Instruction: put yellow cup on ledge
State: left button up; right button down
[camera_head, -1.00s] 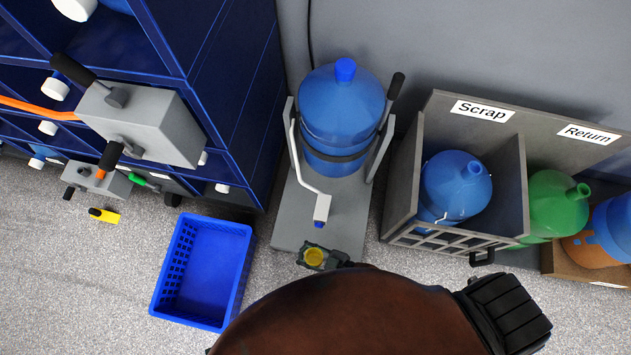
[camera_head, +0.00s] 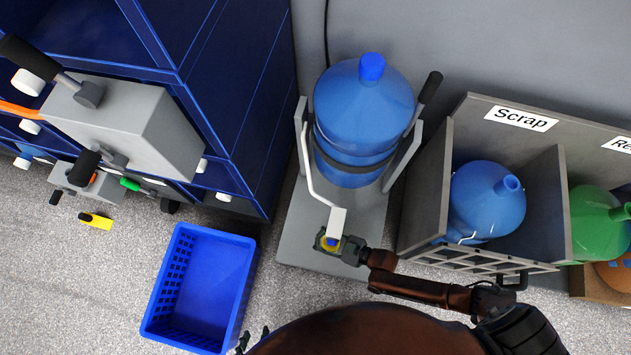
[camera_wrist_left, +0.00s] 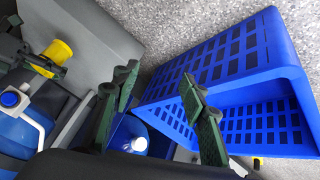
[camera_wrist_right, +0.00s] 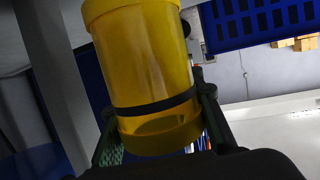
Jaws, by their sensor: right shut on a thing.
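The yellow cup (camera_head: 326,244) is in my right gripper (camera_head: 338,246), under the white spout of the bottle stand in the head view. The spout partly hides it. In the right wrist view the cup (camera_wrist_right: 150,65) fills the middle, see-through yellow with a dark band, between the gripper's fingers. The cup (camera_wrist_left: 59,51) and right gripper also show at upper left in the left wrist view. The stand's flat grey base (camera_head: 305,235) lies below the cup; I cannot tell whether they touch. My left gripper (camera_wrist_left: 158,88) is open and empty, near the blue basket.
A large blue bottle (camera_head: 362,115) sits in the stand, with a dark-handled lever on its right. The blue basket (camera_head: 205,285) is on the floor at left, empty. The grey Scrap bin (camera_head: 425,195) stands right of the stand. Blue shelving (camera_head: 215,95) is at left.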

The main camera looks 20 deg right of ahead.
jog(key=shift+w+d+f+b, duration=0.25)
jog(key=shift+w+f+b, duration=0.15)
jog(key=shift+f, duration=0.25)
notch_tip(320, 180, down, 2)
jog(key=shift+s+f+b, duration=0.1)
jog(key=shift+s+b, duration=0.05)
jog(key=shift+b, duration=0.45)
pick_arm(q)
jog(key=shift+t, duration=0.8)
jog(key=f, duration=0.2)
jog(key=a+f, duration=0.1)
jog(key=f, duration=0.1)
pick_arm(e)
jog(key=shift+f, duration=0.3)
jog(key=shift+f+b, duration=0.1)
jog(key=shift+b, duration=0.2)
jog(key=c, duration=1.3)
grip_release()
